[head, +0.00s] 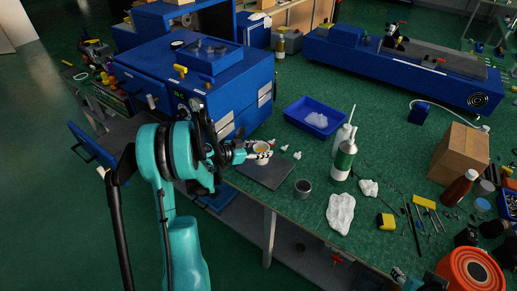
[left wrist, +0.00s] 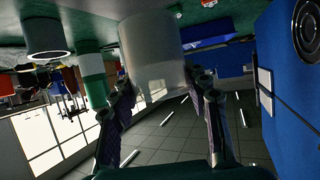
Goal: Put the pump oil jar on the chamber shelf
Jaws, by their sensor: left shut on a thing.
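The pump oil jar (head: 262,147) is a small pale jar with amber content, seen from above in the head view. My left gripper (head: 250,153) is shut on it over the dark grey mat (head: 266,171) at the bench's near edge. In the left wrist view the jar (left wrist: 152,45) looks clear and greyish between the two fingers (left wrist: 165,95). Whether its base touches the mat is hidden. The blue chamber (head: 200,80) stands left of the jar, with a door (head: 92,146) swung open at its left. A grey shelf-like surface (head: 122,134) shows there, partly behind my arm. My right gripper is not in view.
A dark cup (head: 302,188), a white-and-green bottle (head: 344,158) and a crumpled white cloth (head: 340,213) stand or lie right of the mat. A blue tray (head: 291,112) is behind. Small white pieces lie near the jar. Open floor lies left of the bench.

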